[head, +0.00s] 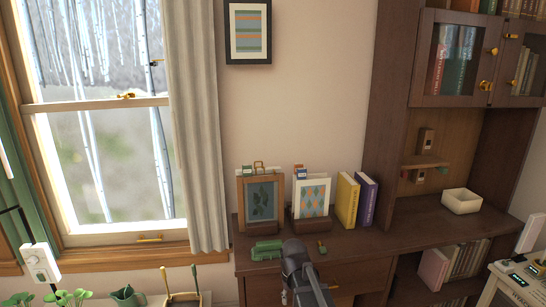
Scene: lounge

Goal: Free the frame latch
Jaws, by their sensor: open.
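Two small framed pictures stand on the wooden desk (345,243). The left one is a brown frame (246,193) with a dark leaf picture and a small brass loop (259,167) at its top. The right one is a white frame (300,207) with an orange and blue diamond pattern and a small blue and red piece (299,171) at its top. Which part is the frame latch I cannot tell. The window also has a brass catch (126,96) on its middle rail. A dark grey part of my arm rises in front of the desk; my gripper's fingertips do not show.
A green stapler-like object (266,250) lies on the desk's left front. Yellow (347,199) and purple (366,201) books stand right of the frames. Cabinet doors with a brass latch (486,86) hang above.

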